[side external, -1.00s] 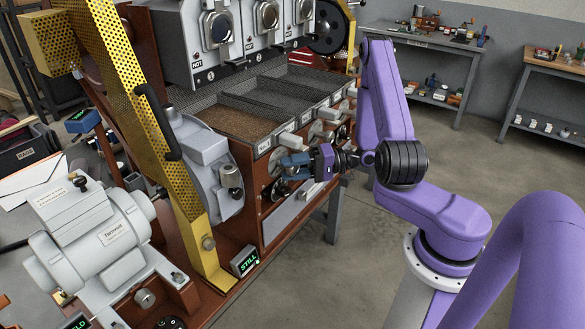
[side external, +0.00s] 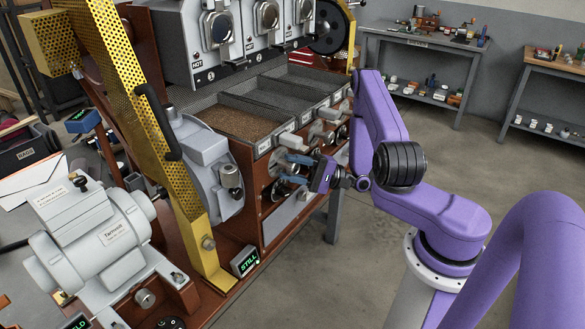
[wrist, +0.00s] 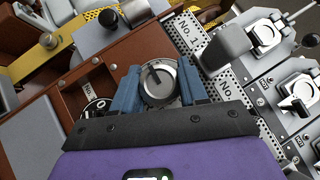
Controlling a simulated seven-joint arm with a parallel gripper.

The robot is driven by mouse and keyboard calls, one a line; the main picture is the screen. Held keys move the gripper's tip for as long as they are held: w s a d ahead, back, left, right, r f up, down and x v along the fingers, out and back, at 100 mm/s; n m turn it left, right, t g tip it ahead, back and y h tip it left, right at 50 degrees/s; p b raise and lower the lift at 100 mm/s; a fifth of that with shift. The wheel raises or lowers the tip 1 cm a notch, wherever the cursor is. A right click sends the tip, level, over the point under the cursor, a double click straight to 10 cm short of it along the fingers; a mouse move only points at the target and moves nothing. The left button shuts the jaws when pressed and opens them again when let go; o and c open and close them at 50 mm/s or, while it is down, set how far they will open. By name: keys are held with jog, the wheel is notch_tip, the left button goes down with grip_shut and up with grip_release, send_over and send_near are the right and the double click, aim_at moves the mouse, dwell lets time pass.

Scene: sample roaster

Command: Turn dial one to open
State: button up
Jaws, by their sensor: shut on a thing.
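A round silver dial (wrist: 160,82) with a raised bar across its face sits between my blue fingers in the wrist view. My gripper (wrist: 158,88) is shut on it, with one finger on each side. In the side external view my gripper (side external: 288,170) is at the brown front panel (side external: 262,205) below the bean trays, its fingers one above the other. The dial is mostly hidden by the fingers there. A "No. 1" label (wrist: 187,38) is near the dial in the wrist view.
Other dials and handles (side external: 318,133) line the panel to the right. The mesh trays (side external: 238,122) are above, one holding brown beans. A yellow perforated guard (side external: 140,110) stands to the left. A small display reading "STILL" (side external: 246,261) is low at the front.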

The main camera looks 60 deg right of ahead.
jog(key=shift+m+t, duration=0.6)
jog(key=shift+m, duration=0.1)
jog(key=o, duration=1)
jog(key=v, duration=1.7)
jog(key=shift+s+d, duration=0.15)
jog(key=shift+s, duration=0.1)
